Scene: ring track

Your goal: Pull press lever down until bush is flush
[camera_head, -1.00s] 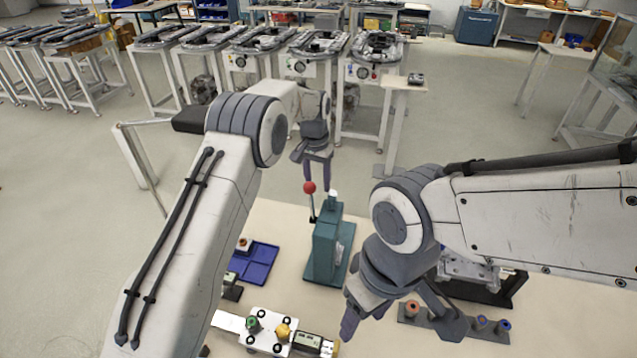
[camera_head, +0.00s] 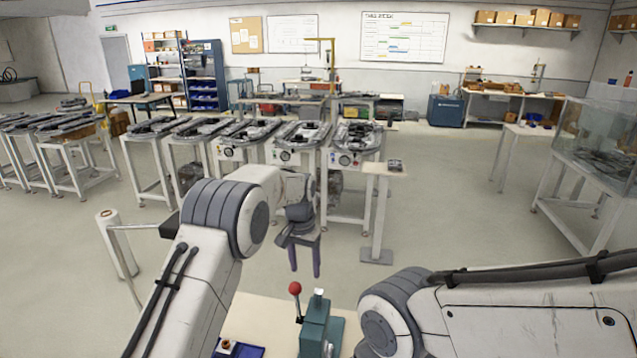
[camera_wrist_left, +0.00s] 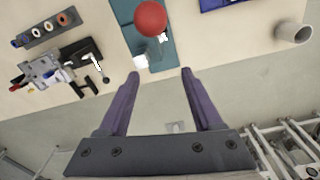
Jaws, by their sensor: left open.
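The press (camera_head: 313,328) is a teal-green body at the bottom edge of the head view. Its lever ends in a red ball (camera_head: 295,288), which stands up at the left of the press. My left gripper (camera_head: 305,272) is open and empty, fingers hanging down just beyond the ball. In the left wrist view the red ball (camera_wrist_left: 150,18) lies ahead of the fingertips (camera_wrist_left: 160,74), not between them. The press (camera_wrist_left: 152,50) shows beneath the ball. The bush cannot be made out. My right gripper is outside the views; only its arm shows.
A blue tray (camera_head: 240,349) lies left of the press. The wrist view shows a holder with coloured rings (camera_wrist_left: 46,28) and a metal fixture (camera_wrist_left: 52,70). A white roll (camera_head: 117,245) stands on the floor at left. Several track benches stand behind.

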